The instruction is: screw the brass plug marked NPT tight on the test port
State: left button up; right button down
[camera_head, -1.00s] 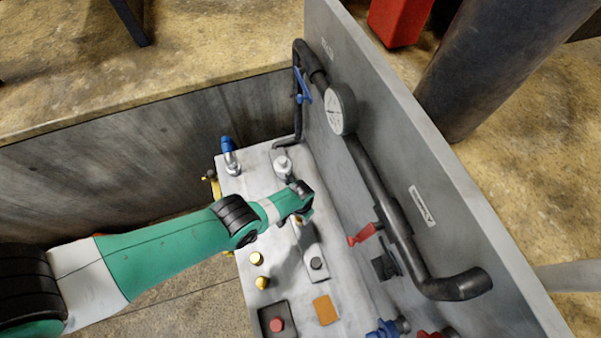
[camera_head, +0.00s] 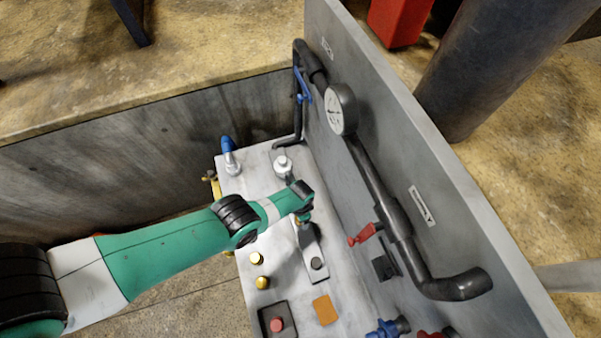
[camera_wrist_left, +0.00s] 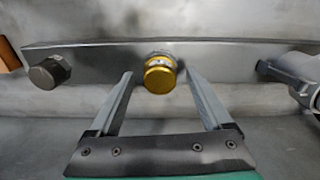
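A brass plug (camera_wrist_left: 159,74) with a round, ridged head sits on a grey metal bar (camera_wrist_left: 220,60) in the left wrist view. My left gripper (camera_wrist_left: 160,76) is open, with one finger on each side of the plug and a visible gap on both sides. In the head view my left gripper (camera_head: 303,214) is over the bar (camera_head: 311,243), and my wrist hides most of this plug. Two other brass pieces, one at the back (camera_head: 257,258) and one in front (camera_head: 262,283), stand on the bench. I cannot read any NPT marking. My right gripper is not in view.
A dark hex cap (camera_wrist_left: 49,72) is at the bar's left end in the wrist view; a steel fitting (camera_wrist_left: 299,73) is at right. An upright panel (camera_head: 440,180) with a gauge (camera_head: 341,109), black pipe and red handle (camera_head: 361,236) stands close right of my gripper.

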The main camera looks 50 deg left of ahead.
pick_arm(q)
jog(key=shift+c, duration=0.4)
jog(key=n, duration=0.4)
jog(key=shift+n, duration=0.4)
jog(key=n, duration=1)
jog(key=shift+n, duration=0.3)
jog(key=n, duration=0.5)
grip_shut()
jog(key=m, duration=0.5)
